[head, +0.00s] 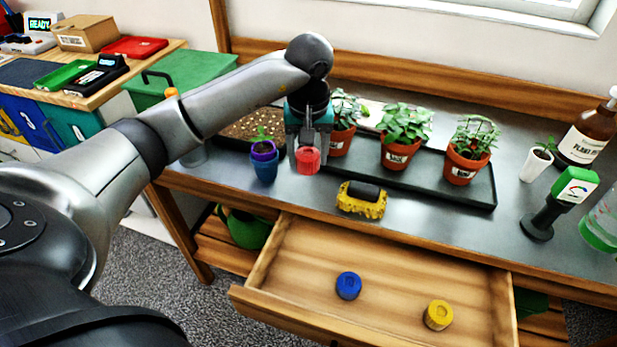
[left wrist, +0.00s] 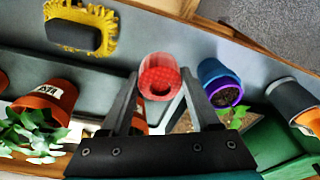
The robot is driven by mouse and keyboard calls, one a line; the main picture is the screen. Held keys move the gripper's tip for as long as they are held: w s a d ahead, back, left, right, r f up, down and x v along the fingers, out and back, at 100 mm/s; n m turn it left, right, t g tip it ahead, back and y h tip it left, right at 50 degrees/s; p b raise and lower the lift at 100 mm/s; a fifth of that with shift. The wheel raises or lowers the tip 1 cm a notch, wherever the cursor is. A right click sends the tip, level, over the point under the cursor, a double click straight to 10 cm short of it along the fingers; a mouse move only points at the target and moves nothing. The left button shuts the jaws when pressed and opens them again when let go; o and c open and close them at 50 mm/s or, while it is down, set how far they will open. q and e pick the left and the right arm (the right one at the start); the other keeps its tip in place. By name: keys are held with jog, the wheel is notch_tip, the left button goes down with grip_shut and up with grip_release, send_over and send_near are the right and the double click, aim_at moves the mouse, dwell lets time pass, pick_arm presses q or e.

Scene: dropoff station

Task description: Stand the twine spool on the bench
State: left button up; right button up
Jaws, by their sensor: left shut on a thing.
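A red twine spool (head: 307,161) is between the fingertips of my left gripper (head: 307,150), which points down over the bench (head: 405,205). In the left wrist view the spool (left wrist: 159,72) shows its round end with a dark hole, held between the two fingers of the gripper (left wrist: 160,90). The gripper is shut on it. Whether the spool touches the bench top or hangs just above it, I cannot tell. My right gripper is not in view.
Blue and purple stacked pots (head: 264,162) stand just left of the spool. A yellow-fringed brush (head: 361,199) lies to its right. Potted plants stand on a dark tray (head: 480,195) behind. An open drawer (head: 375,265) in front holds blue (head: 348,286) and yellow (head: 438,315) spools.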

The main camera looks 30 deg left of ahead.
aim_at(308, 155)
pick_arm(q)
notch_tip(308, 155, down, 2)
jog(key=shift+f, duration=0.1)
jog(key=shift+f+b, duration=0.45)
jog(key=shift+f, duration=1.35)
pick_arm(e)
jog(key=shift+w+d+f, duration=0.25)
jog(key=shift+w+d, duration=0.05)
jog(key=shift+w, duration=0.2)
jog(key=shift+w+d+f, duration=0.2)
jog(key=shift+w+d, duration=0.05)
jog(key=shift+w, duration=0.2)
pick_arm(q)
jog(key=shift+f, duration=0.15)
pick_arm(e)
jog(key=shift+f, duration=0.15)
pick_arm(q)
jog(key=o, duration=1.3)
jog(key=shift+o, duration=0.2)
